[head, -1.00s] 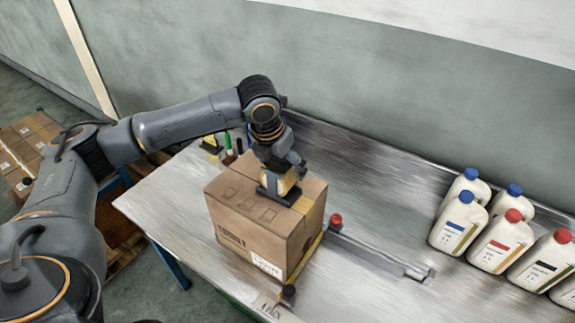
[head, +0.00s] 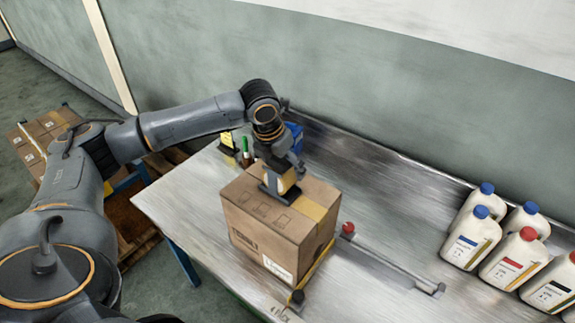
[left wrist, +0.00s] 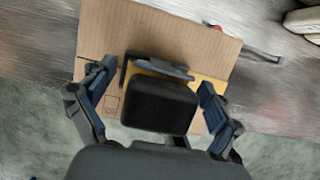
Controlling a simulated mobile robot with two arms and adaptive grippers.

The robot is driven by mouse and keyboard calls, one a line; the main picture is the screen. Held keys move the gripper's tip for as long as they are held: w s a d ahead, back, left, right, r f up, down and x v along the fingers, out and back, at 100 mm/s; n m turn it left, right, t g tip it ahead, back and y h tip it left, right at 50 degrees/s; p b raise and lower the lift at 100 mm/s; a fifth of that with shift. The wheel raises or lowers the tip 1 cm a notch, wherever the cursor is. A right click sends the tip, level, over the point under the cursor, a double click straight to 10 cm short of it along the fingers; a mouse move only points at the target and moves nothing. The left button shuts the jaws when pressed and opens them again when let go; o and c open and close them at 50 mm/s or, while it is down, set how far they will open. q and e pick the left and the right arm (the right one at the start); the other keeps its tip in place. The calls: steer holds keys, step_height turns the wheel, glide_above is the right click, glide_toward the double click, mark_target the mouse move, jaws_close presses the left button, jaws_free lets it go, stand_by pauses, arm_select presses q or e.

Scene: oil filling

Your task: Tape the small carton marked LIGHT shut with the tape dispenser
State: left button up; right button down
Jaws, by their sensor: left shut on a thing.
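The carton (head: 258,236) stands upright on the metal table with its top flaps down. Its printing is too blurred to read surely; a white label (head: 278,268) is low on its front. My left gripper (head: 283,181) is above the carton top, shut on the tape dispenser (head: 271,191), which sits at the top face. In the left wrist view the dispenser's dark body (left wrist: 158,105) lies between the fingers. A strip of yellowish tape (head: 312,208) runs along the top from the dispenser to the right edge. My right gripper is not in view.
Several white bottles (head: 474,238) with coloured caps stand at the right. A metal rail (head: 395,265) with a red knob (head: 348,228) lies beside the carton. A blue bin (head: 295,137) and green-topped marker (head: 245,147) are behind. The middle right of the table (head: 385,195) is clear.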

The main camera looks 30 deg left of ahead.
arm_select(q)
steer(key=shift+a+f, duration=0.1)
steer(key=shift+a, duration=0.55)
steer(key=shift+a+p, duration=0.55)
steer(key=shift+a, duration=0.35)
steer(key=shift+w+a+p, duration=0.2)
steer(key=shift+a+p, duration=0.3)
steer(key=shift+a, duration=1.15)
steer(key=shift+w+a+p, duration=0.1)
steer(key=shift+a+p, duration=0.35)
steer(key=shift+a, duration=0.65)
steer(key=shift+w+a, duration=0.1)
steer(key=shift+a, duration=1.5)
step_height(320, 180, up, 8)
